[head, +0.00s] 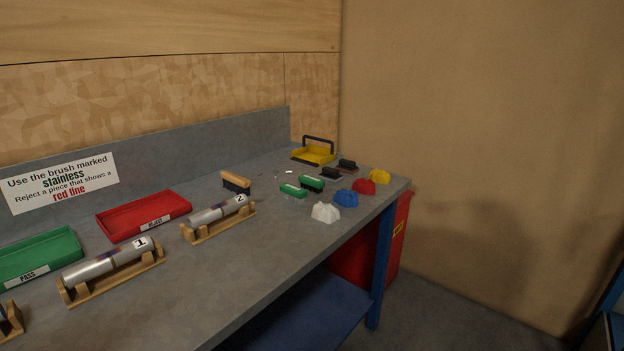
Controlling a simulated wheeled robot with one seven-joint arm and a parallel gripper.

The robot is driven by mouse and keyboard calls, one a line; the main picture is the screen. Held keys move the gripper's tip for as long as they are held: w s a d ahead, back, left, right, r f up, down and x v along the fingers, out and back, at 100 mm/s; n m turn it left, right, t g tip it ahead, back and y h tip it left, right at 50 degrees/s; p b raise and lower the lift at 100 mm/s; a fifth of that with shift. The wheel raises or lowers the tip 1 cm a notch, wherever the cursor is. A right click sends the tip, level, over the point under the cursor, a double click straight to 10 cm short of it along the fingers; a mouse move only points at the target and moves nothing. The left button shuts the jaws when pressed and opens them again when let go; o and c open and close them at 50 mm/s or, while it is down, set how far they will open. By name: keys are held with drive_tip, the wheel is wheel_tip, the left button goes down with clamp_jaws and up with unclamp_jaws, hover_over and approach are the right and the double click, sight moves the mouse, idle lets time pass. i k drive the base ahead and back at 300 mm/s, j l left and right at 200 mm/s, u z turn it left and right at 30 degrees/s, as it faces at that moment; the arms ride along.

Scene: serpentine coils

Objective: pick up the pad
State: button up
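Small hand tools stand toward the right end of the grey bench (270,262). A low green block (292,191) lies beside a green-topped piece with a dark underside (312,183). Two small black-topped pieces (330,172) and (347,165) sit just behind them. One of these may be the pad, but they are too small to tell which. A wooden-backed brush with dark bristles (236,182) stands to their left. My gripper is not in view.
Crumpled white (325,212), blue (346,198), red (364,186) and yellow (379,176) cloths line the right edge. A yellow tray (312,155) stands behind. Metal cylinders on wooden cradles (218,226), a red tray (144,214) and a green tray (38,257) are left.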

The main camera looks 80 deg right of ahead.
sight(332, 174)
drive_tip(key=k+z, duration=0.3)
drive_tip(key=k+l+z, duration=0.15)
drive_tip(key=k+z, duration=0.15)
drive_tip(key=i+j+z, duration=0.1)
drive_tip(key=z, duration=1.95)
drive_tip(key=j+z, duration=0.3)
drive_tip(key=j, duration=0.55)
drive_tip(key=k+j+u, duration=0.2)
drive_tip(key=k, duration=0.55)
drive_tip(key=l+u, duration=0.15)
drive_tip(key=u, duration=4.05)
drive_tip(key=k+u, duration=0.45)
drive_tip(key=k, duration=1.1)
